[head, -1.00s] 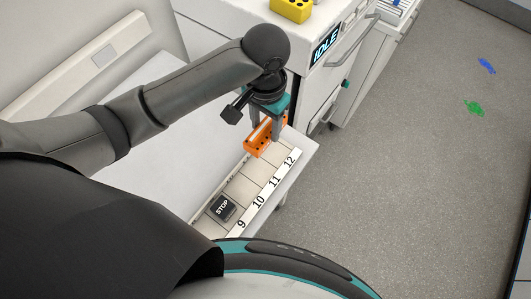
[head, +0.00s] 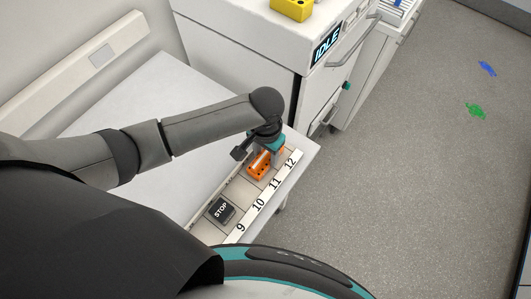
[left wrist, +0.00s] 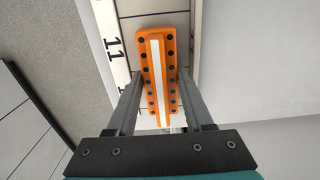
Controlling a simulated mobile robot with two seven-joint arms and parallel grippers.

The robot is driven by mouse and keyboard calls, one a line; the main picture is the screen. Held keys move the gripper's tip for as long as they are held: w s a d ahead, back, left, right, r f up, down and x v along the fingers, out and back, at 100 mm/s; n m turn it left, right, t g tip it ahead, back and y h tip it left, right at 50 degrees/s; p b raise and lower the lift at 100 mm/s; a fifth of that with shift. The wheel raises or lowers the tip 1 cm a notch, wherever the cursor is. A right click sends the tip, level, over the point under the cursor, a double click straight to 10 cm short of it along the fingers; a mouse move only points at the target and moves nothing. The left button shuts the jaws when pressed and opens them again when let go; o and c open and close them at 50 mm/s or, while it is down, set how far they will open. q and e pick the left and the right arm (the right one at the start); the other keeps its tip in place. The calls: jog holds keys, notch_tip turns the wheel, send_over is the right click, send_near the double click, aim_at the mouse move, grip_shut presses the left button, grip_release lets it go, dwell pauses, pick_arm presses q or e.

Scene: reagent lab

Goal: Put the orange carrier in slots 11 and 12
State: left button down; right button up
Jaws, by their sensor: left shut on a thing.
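The orange carrier (head: 259,167) is a block with dark holes and a white strip along its top. In the head view it is low over the slot strip (head: 199,231), beside the printed numbers 11 and 12. My left gripper (head: 268,150) is above it. In the left wrist view the carrier (left wrist: 158,62) lies between the two fingers of my left gripper (left wrist: 160,100), which is shut on it. The number 11 shows beside it there. Whether the carrier touches the slot floor I cannot tell. My right gripper is in neither view.
A black STOP block (head: 221,210) sits on the strip near number 9. A white cabinet (head: 316,100) with an IDLE display stands behind, with a yellow block (head: 292,9) on top. The white table (head: 150,90) behind my arm is clear.

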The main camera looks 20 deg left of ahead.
aim_at(266, 153)
pick_arm(q)
jog(key=c, duration=0.6)
grip_release()
jog(key=shift+f, duration=0.1)
notch_tip(266, 153, up, 12)
jog(key=shift+r+p, duration=0.2)
jog(key=shift+p, duration=0.65)
